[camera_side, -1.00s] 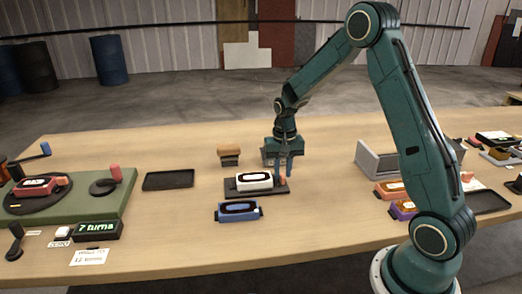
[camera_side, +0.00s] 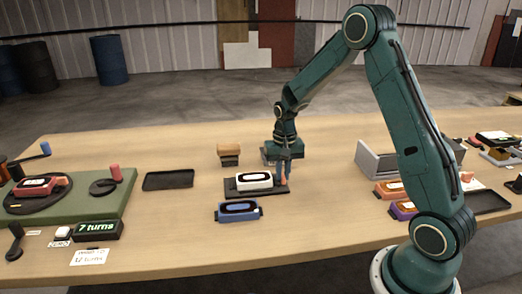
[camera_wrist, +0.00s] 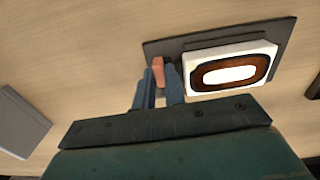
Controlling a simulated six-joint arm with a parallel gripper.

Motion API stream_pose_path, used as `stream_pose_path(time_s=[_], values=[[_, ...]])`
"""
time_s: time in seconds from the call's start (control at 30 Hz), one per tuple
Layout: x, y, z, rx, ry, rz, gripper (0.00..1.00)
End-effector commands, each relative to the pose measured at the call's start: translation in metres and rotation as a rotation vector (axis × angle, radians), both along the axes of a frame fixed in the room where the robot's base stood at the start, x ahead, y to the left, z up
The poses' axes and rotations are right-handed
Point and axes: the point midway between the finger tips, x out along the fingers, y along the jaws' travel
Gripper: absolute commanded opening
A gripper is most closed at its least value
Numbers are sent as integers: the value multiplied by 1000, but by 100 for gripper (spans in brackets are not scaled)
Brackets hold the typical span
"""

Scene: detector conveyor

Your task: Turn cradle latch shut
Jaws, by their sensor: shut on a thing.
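The cradle is a dark flat plate (camera_side: 231,192) on the table, also in the wrist view (camera_wrist: 155,47). A white detector (camera_side: 254,181) with a brown-ringed white window lies on it and fills much of the wrist view's upper right (camera_wrist: 232,68). The latch is a small orange-pink lever (camera_side: 284,181) at the right end of the cradle in the side view, beside the detector. In the wrist view the latch (camera_wrist: 158,70) shows between the blue-grey fingers. My gripper (camera_side: 285,177) is shut on the latch; its fingers (camera_wrist: 159,88) partly hide it.
A blue detector (camera_side: 238,211) lies just in front of the cradle. A wood-topped block (camera_side: 229,154) stands behind it and a black tray (camera_side: 168,180) to its left. A green station (camera_side: 75,212) with a crank and a "7 turns" display (camera_side: 97,230) is at the left. A grey bin (camera_side: 372,162) is at the right.

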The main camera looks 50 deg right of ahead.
Motion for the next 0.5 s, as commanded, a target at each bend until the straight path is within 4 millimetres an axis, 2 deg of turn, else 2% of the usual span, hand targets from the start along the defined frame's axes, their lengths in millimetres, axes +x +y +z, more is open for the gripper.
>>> stream_pose_path(time_s=[0.27, 0.5], values=[[-1, -2, 0, -1, -1, 126, 0], [-3, -6, 0, -1, -2, 318, 0]])
